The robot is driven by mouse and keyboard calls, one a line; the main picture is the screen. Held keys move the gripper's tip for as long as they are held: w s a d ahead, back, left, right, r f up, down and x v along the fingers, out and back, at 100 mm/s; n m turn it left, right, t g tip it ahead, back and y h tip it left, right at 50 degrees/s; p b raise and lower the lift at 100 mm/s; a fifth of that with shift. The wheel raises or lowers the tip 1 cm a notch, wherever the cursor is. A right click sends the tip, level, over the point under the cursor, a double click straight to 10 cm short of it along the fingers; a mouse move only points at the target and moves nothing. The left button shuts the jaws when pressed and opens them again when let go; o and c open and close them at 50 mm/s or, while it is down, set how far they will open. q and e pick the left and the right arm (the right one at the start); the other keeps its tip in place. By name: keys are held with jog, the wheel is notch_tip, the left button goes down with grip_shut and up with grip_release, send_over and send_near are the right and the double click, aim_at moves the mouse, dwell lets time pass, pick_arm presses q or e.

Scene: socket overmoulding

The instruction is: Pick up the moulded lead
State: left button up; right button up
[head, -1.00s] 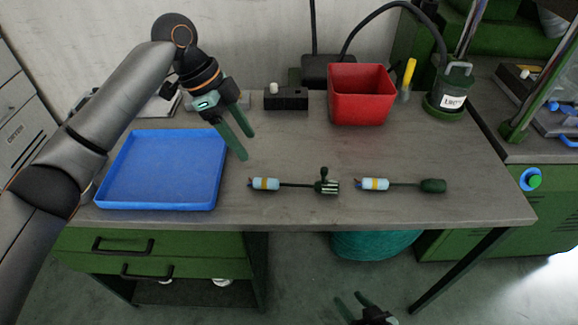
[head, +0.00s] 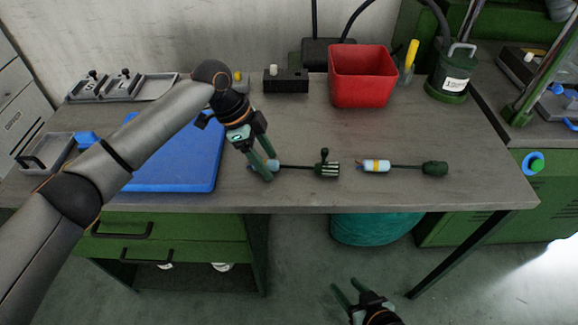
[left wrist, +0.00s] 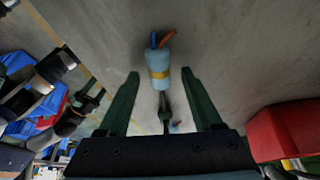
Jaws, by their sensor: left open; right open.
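Two leads lie on the grey bench. The left lead (head: 296,167) has a light blue, yellow-banded sleeve, a dark cable and a ribbed green end with an upright stub. The right lead (head: 404,167) has a similar sleeve and a plain dark green oval end. I cannot tell which is meant as moulded. My left gripper (head: 269,169) is open over the left lead's sleeve and partly hides it. In the left wrist view this sleeve (left wrist: 158,68), with blue and orange wires, shows between the open fingers (left wrist: 160,74). My right gripper (head: 344,285) is open below the bench's front edge.
A blue tray (head: 185,172) lies left of the leads, partly behind my left arm. A red bin (head: 362,88), a black block (head: 286,80) and a green canister (head: 449,82) stand at the back. The bench right of the right lead is clear.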

pick_arm(q)
jog(key=shift+c, duration=0.4)
grip_shut()
